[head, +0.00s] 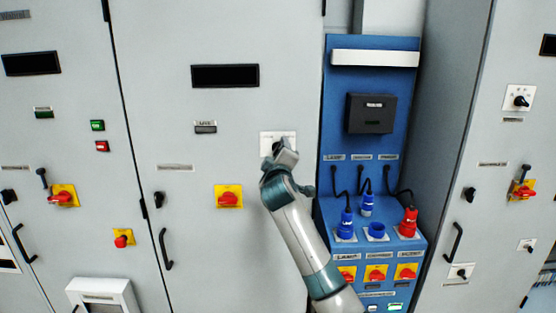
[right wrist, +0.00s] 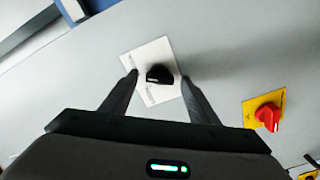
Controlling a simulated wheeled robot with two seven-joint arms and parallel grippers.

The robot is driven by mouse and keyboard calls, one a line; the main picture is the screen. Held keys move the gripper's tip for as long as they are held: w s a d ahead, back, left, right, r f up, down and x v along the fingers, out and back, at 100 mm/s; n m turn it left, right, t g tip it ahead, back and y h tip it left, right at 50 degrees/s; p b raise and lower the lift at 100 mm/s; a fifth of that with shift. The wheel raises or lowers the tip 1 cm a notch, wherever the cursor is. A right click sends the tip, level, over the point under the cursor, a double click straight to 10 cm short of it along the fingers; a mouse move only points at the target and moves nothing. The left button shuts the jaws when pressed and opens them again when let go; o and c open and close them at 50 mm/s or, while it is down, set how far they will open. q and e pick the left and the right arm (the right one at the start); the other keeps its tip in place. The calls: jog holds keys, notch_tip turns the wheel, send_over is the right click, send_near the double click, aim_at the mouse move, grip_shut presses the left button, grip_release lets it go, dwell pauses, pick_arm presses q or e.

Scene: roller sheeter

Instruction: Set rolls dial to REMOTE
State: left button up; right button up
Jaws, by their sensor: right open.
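The dial is a black rotary knob (right wrist: 159,74) on a white square plate (right wrist: 150,57) on the grey cabinet door. The plate also shows in the head view (head: 268,141), where my gripper covers most of the knob. The lettering on the plate is too small to read. My right gripper (right wrist: 160,78) is open, with one finger on each side of the knob. It also shows in the head view (head: 283,150), in front of the plate. I cannot tell whether the fingers touch the knob. My left gripper is not in view.
A red rotary switch on a yellow plate (head: 229,196) sits to the lower left of the dial. A blue socket panel (head: 334,90) with plugs and cables stands to the right. A black door handle (head: 165,250) sticks out at lower left.

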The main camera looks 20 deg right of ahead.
jog(key=shift+s, duration=0.1)
jog(key=b+v, duration=0.5)
jog(key=v, duration=1.2)
dwell(0.4)
